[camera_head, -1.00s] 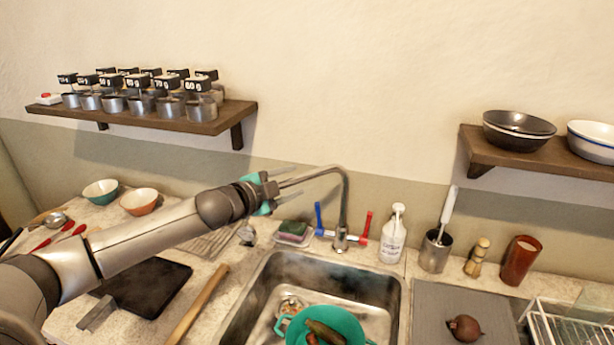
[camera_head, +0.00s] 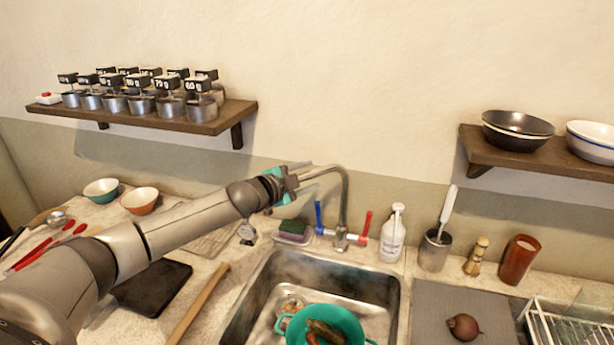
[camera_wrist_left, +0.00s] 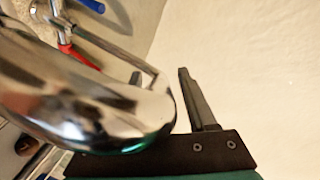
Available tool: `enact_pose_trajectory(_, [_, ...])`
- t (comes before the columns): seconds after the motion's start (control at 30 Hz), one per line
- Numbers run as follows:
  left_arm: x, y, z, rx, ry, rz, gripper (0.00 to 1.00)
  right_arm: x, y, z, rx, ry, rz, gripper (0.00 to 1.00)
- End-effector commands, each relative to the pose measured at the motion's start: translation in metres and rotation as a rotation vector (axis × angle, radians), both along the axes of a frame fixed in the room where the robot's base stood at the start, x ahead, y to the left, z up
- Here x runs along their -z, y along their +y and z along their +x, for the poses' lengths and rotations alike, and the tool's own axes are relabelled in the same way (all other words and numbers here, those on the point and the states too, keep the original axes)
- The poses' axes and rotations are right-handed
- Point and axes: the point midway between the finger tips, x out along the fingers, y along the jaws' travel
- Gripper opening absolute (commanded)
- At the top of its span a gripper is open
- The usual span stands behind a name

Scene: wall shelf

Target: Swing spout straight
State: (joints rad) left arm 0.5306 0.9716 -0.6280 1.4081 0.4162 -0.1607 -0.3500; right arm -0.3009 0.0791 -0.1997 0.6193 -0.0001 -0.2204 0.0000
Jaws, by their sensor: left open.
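The metal faucet spout (camera_head: 345,190) rises behind the sink and its upper part reaches left. Its base has a blue handle (camera_head: 319,217) on the left and a red handle (camera_head: 366,224) on the right. My left gripper (camera_head: 303,172) is open at the left end of the spout. In the left wrist view the shiny spout (camera_wrist_left: 85,100) is large and close, in front of the open fingers (camera_wrist_left: 170,92), covering part of one. I cannot tell whether the fingers touch it. My right gripper is not in view.
The steel sink (camera_head: 262,290) holds a green colander (camera_head: 347,318) with vegetables. A sponge tray (camera_head: 293,231) and a white pump bottle (camera_head: 392,234) flank the faucet. A shelf of metal cups (camera_head: 228,118) hangs at left, a shelf with bowls (camera_head: 480,148) at right.

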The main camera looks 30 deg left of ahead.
Motion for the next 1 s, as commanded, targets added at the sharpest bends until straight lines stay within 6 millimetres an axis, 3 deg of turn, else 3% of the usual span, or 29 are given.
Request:
enact_pose_trajectory(0.17, [0.0001,-0.0002,0.0000,0.000,0.000,-0.001,0.56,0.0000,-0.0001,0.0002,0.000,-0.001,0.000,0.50])
enact_pose_trajectory(0.67, [0.0003,-0.0001,-0.0003,0.000,0.001,-0.001,0.00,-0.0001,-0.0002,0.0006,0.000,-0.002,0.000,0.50])
enact_pose_trajectory(1.0, [0.0007,-0.0001,-0.0004,-0.001,0.001,-0.001,0.00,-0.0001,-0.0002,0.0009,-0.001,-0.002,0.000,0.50])
